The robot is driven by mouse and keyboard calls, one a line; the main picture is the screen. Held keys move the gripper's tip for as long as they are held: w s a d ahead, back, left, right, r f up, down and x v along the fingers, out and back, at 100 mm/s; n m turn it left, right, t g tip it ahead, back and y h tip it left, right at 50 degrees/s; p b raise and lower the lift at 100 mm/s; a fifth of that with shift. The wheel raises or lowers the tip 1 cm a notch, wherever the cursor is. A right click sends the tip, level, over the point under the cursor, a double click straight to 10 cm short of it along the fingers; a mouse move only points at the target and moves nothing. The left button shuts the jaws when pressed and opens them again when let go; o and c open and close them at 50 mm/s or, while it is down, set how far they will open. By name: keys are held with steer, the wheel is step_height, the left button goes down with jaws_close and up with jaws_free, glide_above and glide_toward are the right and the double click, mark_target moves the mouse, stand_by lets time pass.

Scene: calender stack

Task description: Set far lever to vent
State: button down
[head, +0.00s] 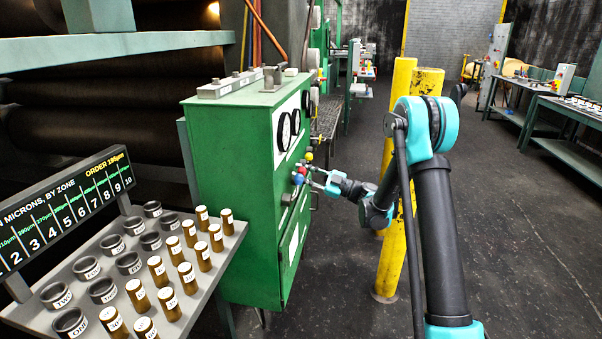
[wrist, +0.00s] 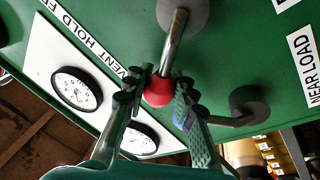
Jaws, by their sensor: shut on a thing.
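A green cabinet (head: 232,150) carries several levers with coloured knobs on its right-hand face. My gripper (head: 311,177) is at these knobs. In the wrist view its fingers (wrist: 161,92) are shut on the red knob (wrist: 157,93), at the end of a metal lever rod (wrist: 176,42) from a grey hub (wrist: 184,10). Another lever (wrist: 235,121) is to the right, its blue knob (wrist: 180,117) partly hidden behind a finger. A label strip reading "VENT HOLD F" (wrist: 92,45) is partly covered by the left finger. In the head view a yellow knob (head: 309,156) is just above.
Round gauges (wrist: 75,88) sit on a white panel beside the levers. A "NEAR LOAD" label (wrist: 306,66) is at the right. Yellow posts (head: 397,110) stand close behind my arm. A tray (head: 235,240) of brown cylinders and dark cups stands at left. Floor is open at right.

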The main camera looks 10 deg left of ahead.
steer(key=shift+s+f+n, duration=0.2)
steer(key=shift+n, duration=0.4)
steer(key=shift+s+f+g, duration=0.1)
steer(key=shift+g, duration=0.3)
steer(key=c, duration=1.2)
jaws_free()
steer(key=shift+d, duration=0.1)
steer(key=v, duration=1.2)
steer(key=shift+f, duration=0.1)
